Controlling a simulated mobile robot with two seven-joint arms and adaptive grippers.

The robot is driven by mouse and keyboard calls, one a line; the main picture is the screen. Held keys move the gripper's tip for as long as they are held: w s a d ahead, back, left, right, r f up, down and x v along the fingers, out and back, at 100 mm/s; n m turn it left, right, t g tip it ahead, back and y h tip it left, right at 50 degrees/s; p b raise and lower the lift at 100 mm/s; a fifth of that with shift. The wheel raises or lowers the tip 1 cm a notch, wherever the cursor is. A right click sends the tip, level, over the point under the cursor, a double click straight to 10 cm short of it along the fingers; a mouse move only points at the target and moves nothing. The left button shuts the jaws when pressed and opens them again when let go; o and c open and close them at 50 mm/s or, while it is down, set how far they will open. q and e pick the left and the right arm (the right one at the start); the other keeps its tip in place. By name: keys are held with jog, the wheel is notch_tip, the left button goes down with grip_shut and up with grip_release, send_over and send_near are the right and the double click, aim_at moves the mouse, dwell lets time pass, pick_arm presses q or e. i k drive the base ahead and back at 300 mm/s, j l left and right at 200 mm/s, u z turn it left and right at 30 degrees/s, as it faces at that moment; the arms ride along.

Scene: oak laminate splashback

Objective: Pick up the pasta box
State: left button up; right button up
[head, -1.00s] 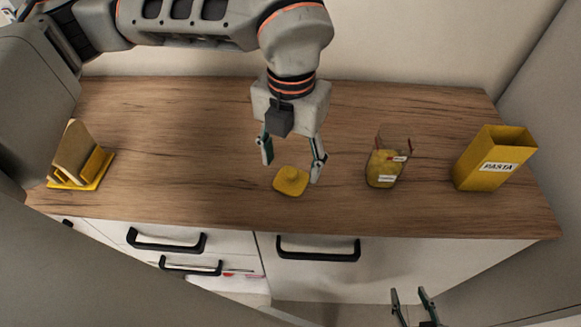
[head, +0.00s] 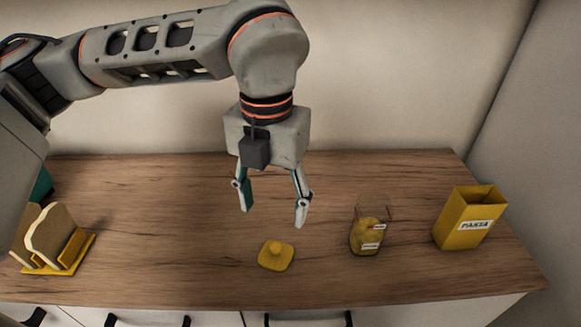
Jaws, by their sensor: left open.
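The pasta box (head: 466,223) is a tall yellow open-topped box with a white PASTA label. It stands upright at the right end of the wooden counter. My right gripper is not in the head view.
The jar holds yellowish contents and has small labels. A yellow holder (head: 76,257) with upright slabs stands at the left end of the wooden counter (head: 170,240). Drawers with black handles are below the front edge. A wall rises behind, and a grey panel bounds the right.

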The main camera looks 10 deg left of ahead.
aim_at(470, 212)
jog(key=k, duration=1)
